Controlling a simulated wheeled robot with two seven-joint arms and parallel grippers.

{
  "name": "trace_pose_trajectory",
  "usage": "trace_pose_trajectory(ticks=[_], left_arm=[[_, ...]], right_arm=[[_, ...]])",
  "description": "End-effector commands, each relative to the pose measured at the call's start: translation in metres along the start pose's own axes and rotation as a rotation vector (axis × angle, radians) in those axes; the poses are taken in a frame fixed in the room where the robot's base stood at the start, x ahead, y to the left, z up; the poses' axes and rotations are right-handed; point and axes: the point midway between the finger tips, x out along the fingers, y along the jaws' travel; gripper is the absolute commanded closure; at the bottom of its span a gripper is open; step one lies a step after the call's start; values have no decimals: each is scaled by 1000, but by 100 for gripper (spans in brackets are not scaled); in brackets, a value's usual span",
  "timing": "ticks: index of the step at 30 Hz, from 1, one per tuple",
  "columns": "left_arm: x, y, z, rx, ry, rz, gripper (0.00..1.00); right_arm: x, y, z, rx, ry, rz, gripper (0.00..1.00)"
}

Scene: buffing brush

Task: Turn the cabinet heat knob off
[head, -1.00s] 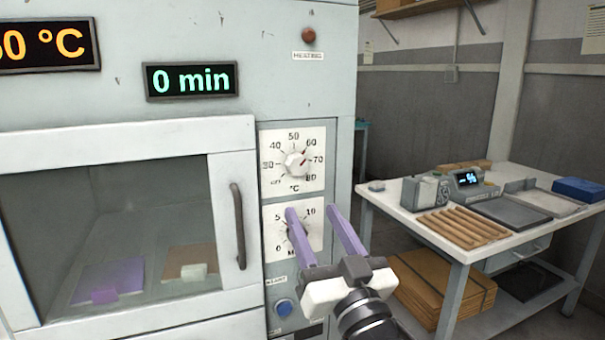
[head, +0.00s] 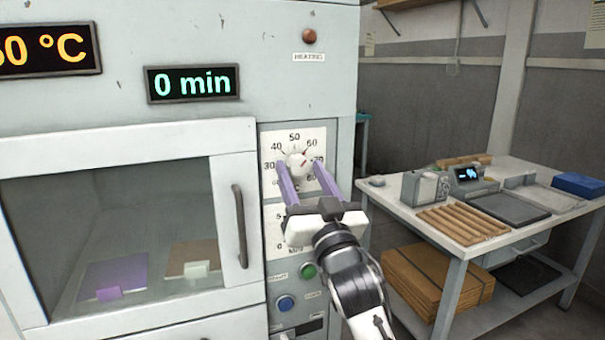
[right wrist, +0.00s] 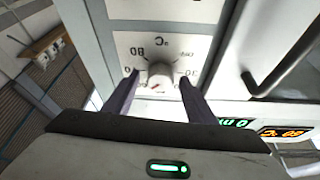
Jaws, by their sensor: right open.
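The heat knob (head: 300,163) is a round white dial with a red pointer on the cabinet's upper scale plate, marked in °C. Its pointer is turned toward the upper right, near the 60 to 70 marks. The knob also shows in the right wrist view (right wrist: 160,74), upside down. My right gripper (head: 300,165) is open, with its two purple fingers on either side of the knob; I cannot tell whether they touch it. In the right wrist view the fingers (right wrist: 158,84) stand apart with the knob between their tips. My left gripper is not in view.
The minute dial plate (head: 272,228) below is mostly hidden by my gripper. A blue button (head: 285,303) and a green button (head: 308,270) sit lower. The door handle (head: 239,226) is close to the left. A worktable (head: 455,225) stands at the right.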

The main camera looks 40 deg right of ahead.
Motion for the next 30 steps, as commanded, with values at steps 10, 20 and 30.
trace_pose_trajectory(ticks=[10,20,30], left_arm=[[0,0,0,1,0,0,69],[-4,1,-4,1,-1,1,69],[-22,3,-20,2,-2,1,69]], right_arm=[[0,0,0,-1,0,0,90],[0,1,-1,-47,-2,-18,90],[1,3,-3,-267,-4,-110,90]])
